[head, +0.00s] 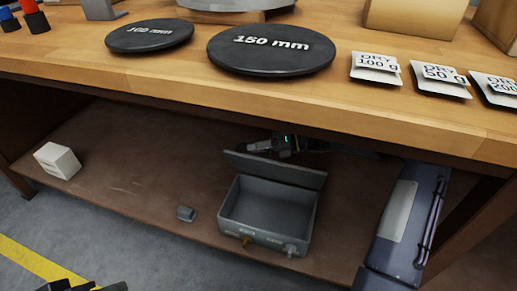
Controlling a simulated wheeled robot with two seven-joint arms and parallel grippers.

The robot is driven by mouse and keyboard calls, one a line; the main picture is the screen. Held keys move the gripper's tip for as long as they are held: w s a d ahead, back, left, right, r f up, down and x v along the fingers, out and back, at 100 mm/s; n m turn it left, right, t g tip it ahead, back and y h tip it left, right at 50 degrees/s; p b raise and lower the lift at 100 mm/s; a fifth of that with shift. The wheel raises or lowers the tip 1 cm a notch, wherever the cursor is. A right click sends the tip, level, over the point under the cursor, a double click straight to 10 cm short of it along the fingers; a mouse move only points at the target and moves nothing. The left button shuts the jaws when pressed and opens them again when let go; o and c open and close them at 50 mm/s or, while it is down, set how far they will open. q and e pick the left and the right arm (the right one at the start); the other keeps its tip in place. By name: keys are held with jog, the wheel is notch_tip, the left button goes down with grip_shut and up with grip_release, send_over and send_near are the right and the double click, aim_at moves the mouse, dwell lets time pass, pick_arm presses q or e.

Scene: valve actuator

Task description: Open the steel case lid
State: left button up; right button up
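The grey steel case (267,238) sits on the brown lower shelf under the bench. Its lid (276,170) stands raised at the back edge, tilted, and the empty inside of the case shows. Two small latches, one brassy (246,240) and one pale (290,250), are on the front face. My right gripper (262,146) is just behind the lid's upper edge, under the bench top. Its fingertips are small and dark, partly hidden by the lid; contact and opening cannot be made out. My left gripper (88,286) is cut off at the bottom left edge.
The wooden bench top (185,68) overhangs the shelf and carries black discs (270,62) and packets (440,82). The shelf's left middle is mostly free.

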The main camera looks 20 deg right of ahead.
grip_shut()
